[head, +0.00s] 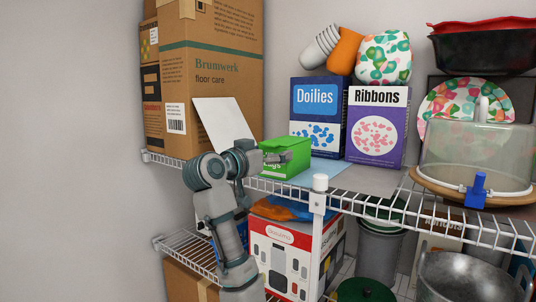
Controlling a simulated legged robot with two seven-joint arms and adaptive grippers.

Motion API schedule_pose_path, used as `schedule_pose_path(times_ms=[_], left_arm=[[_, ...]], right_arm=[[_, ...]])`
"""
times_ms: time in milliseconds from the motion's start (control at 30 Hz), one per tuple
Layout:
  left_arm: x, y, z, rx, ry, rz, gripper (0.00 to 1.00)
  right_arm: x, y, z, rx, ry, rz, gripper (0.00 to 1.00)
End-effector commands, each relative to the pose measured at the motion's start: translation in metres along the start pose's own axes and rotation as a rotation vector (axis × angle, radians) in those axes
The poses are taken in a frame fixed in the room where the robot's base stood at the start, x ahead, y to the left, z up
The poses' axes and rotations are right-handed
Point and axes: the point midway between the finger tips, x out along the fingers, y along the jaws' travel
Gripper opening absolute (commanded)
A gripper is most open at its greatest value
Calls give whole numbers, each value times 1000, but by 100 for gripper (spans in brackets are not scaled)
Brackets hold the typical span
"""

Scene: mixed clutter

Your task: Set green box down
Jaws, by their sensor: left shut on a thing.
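The green box (294,165) with white lettering on its front is at the front edge of the upper wire shelf (345,188), left of the middle of the head view. My left arm reaches up from below. My left gripper (277,157) is shut on the green box at its upper left. My right gripper is not in view.
Behind the green box stand a blue Doilies box (318,115) and a purple Ribbons box (376,127). A white panel (222,128) leans against large cardboard boxes (215,60) at left. A domed cake stand (475,190) is at right. A shelf post (319,215) stands just right of the box.

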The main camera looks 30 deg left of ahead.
Motion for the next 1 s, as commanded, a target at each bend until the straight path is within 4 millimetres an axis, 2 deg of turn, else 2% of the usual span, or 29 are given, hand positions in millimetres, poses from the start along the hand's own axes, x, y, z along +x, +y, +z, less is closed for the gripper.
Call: schedule_pose_path(times_ms=[33, 533, 767, 800, 833, 1000], left_arm=[[4, 2, 7, -1, -18, 7, 49], [20, 20, 6, 1, -19, 8, 49], [20, 18, 6, 0, -17, 8, 49], [20, 17, 6, 0, -17, 8, 94], [20, 16, 7, -1, -17, 8, 100], [18, 15, 4, -1, -10, 5, 100]], right_arm=[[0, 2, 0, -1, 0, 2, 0], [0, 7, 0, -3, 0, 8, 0], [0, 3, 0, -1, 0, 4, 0], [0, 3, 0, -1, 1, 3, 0], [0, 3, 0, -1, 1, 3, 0], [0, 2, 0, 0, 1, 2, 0]])
